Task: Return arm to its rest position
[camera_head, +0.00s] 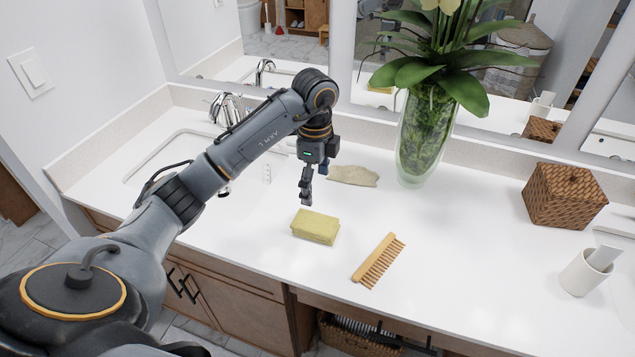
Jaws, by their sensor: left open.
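My left arm (245,140) comes in from the left and reaches over the sink and counter, bent at its far joint so that the hand points down. My left gripper (307,198) is open and empty, above the counter just behind a yellow sponge (316,227). The fingers are seen nearly edge-on, so the gap between them is hard to make out. The sponge lies on the white counter (455,270), apart from the gripper. My right gripper is not in view.
A tall glass vase (424,140) with a plant, a woven box (563,196) and a white cup (584,274) stand farther right. The faucet (226,108) is behind my arm.

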